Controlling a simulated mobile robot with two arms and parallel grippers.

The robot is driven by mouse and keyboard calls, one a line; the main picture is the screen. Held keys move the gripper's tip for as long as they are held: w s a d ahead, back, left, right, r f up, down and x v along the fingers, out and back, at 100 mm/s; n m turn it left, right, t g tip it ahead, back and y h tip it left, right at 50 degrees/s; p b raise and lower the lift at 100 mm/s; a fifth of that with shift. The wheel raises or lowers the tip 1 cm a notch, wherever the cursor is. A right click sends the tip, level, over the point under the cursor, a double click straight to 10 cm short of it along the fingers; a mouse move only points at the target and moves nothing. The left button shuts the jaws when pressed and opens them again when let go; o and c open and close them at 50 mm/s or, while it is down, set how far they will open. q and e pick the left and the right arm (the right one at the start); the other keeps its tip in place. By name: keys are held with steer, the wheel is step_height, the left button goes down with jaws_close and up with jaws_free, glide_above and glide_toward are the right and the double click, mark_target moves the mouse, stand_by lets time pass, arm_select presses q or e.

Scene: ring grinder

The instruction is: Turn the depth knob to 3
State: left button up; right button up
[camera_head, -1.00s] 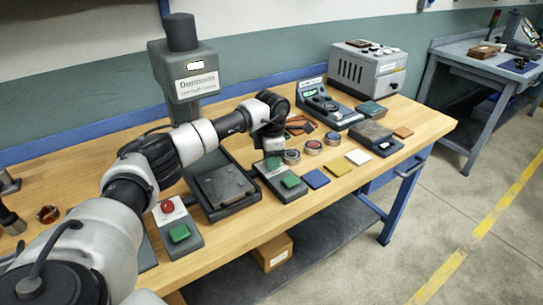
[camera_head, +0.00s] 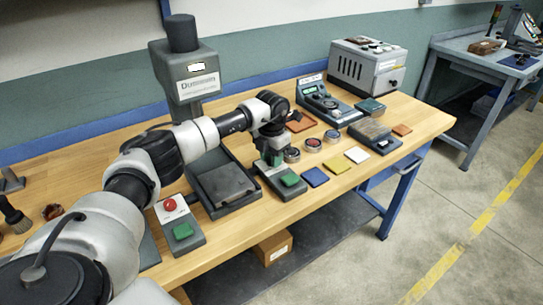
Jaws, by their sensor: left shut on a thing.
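The ring grinder (camera_head: 184,75) stands at the back left as a grey column with a dark cylinder on top. A low dark control box (camera_head: 268,177) with a green button (camera_head: 290,180) sits to the right of the grinder's flat bed (camera_head: 226,184). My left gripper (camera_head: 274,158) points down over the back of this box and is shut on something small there. I take this to be the depth knob, but the gripper hides it, so its setting cannot be read. My right gripper does not show.
A box with a red button (camera_head: 170,205) stands at the front left. Several rings, including one (camera_head: 313,145), and coloured tiles, including a blue one (camera_head: 315,177), lie right of the control box. A gauge unit (camera_head: 322,103) and a grey machine (camera_head: 366,68) stand farther back.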

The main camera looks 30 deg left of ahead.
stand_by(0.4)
arm_select(q)
steer(key=o, duration=0.9)
steer(key=shift+r, duration=0.1)
step_height(320, 180, up, 11)
steer(key=shift+f+b, duration=0.15)
steer(key=shift+b, duration=0.55)
